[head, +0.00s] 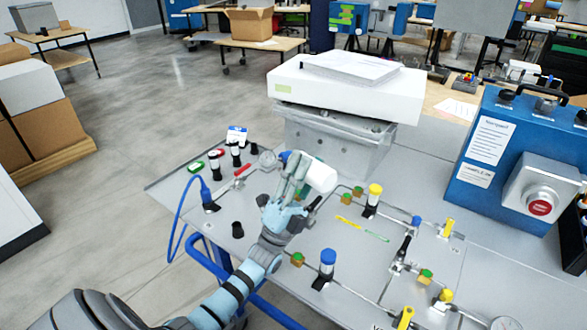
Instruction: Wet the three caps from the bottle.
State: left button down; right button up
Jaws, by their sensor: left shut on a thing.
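My left gripper (296,176) is above the metal worktable (215,258), shut on a white bottle (320,177). The bottle is tilted and its body points to the right of the fingers. Its near end is hidden by my fingers. Small dark caps or stubs (237,230) (262,200) stand on the table to the left of my gripper. Black-and-white capped pieces (235,154) stand farther back on the left. I cannot tell which of these are the three caps. My right gripper is not in view.
Thin pipework with a blue-topped fitting (327,262) and a yellow-topped fitting (373,198) covers the table's right part. A white-topped grey box (345,95) stands at the back. A blue box with a red button (495,140) stands at right. A blue cable loops over the left edge.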

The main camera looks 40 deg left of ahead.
pick_arm(q)
jog(key=w+a+f+n+g+y+b, duration=0.2)
jog(key=w+a+f+n+y+b, duration=0.1)
jog(key=n, duration=0.6)
jog(key=w+a+f+n+g+y+b, duration=0.3)
jog(key=a+f+n+y+b, duration=0.2)
jog(key=f+n+y, duration=0.2)
jog(key=n+y, duration=0.2)
jog(key=y, duration=0.1)
jog(key=shift+w+f+n+y, duration=0.15)
jog(key=shift+f+n+y, duration=0.15)
jog(key=shift+r, duration=0.1)
dwell(0.7)
